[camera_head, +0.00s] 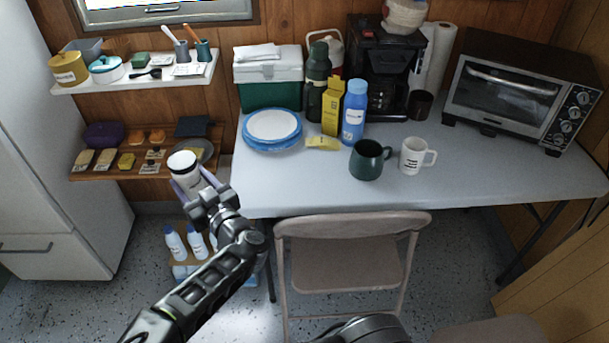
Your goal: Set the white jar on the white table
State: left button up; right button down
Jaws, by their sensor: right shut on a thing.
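A white jar (184,171) with a dark band below its white top is held by my right gripper (194,190), shut around its lower part. The jar is off the left end of the white table, in front of the lower wooden shelf in the picture. The white table (300,185) stands to the right, its front left corner close to my right gripper. My left gripper is not in view.
Blue-rimmed plates (272,127) are stacked at the table's left end. A dark green mug (367,163) and a white mug (412,158) stand nearer the middle. The front left of the table is clear. A folding chair (350,229) stands in front.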

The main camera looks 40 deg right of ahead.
jog(key=shift+d, duration=0.1)
dwell(0.3)
jog(key=shift+d+r+h, duration=0.25)
jog(key=shift+d+h, duration=0.05)
jog(key=shift+d, duration=0.05)
jog(key=s+d+m+g+h+p, duration=0.3)
jog(key=d+m+g+h, duration=0.4)
jog(key=d, duration=1.5)
jog(key=s+m+h, duration=0.1)
jog(key=m+h, duration=0.3)
jog(key=h, duration=0.3)
jog(key=shift+d+g, duration=0.25)
jog(key=shift+g, duration=0.05)
